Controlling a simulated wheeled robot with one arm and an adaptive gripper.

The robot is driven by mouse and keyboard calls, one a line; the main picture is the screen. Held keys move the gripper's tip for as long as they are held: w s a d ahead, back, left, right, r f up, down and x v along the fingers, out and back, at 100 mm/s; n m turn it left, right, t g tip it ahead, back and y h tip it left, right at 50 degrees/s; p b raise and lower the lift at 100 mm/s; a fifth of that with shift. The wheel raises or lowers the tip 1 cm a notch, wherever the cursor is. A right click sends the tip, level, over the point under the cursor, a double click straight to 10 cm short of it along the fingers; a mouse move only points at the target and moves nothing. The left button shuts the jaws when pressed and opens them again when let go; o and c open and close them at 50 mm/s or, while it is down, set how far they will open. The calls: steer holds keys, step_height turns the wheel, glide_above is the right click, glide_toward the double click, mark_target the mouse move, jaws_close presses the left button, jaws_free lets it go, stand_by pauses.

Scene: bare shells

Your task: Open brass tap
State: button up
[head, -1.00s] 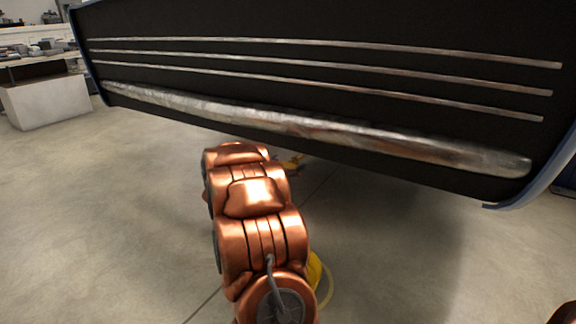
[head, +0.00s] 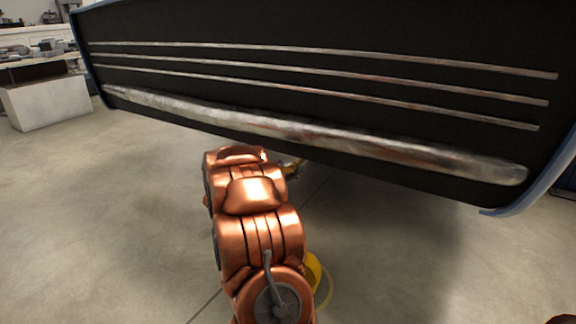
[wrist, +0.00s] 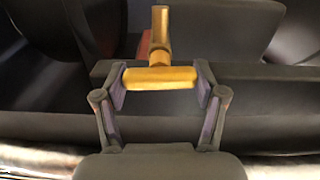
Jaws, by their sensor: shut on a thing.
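The brass tap shows in the wrist view as a gold-yellow crossbar handle (wrist: 160,79) with a stem (wrist: 160,35) running up from its middle. My gripper (wrist: 160,85) is shut on the crossbar, with one finger at each end of it. The bar lies level across the picture between the fingers. In the head view my copper-coloured arm hides the gripper. A small yellowish bit (head: 293,165) shows beyond the arm, under the dark panel; I cannot tell whether it is part of the tap.
A large dark panel (head: 300,40) with silvery bars and a blue edge hangs over the far end of my arm. Dark, blurred shapes (wrist: 250,95) surround the tap in the wrist view. A white cabinet (head: 48,103) stands at left. The grey floor (head: 100,220) at left is clear.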

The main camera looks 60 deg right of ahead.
steer(key=shift+r+p, duration=0.25)
steer(key=shift+p, duration=0.4)
steer(key=n+p, duration=0.1)
steer(key=p, duration=0.2)
steer(key=shift+r, duration=0.15)
steer(key=n+p, duration=0.3)
steer(key=p, duration=0.5)
steer(key=n+p, duration=0.5)
steer(key=p, duration=0.6)
steer(key=shift+w, duration=0.15)
steer(key=n+p, duration=0.1)
steer(key=p, duration=0.1)
steer(key=n+p, duration=0.4)
steer(key=shift+f, duration=0.3)
steer(key=shift+f+n+p, duration=0.25)
steer(key=shift+n+p, duration=1.1)
steer(key=shift+n, duration=0.15)
steer(key=shift+w+f, duration=0.1)
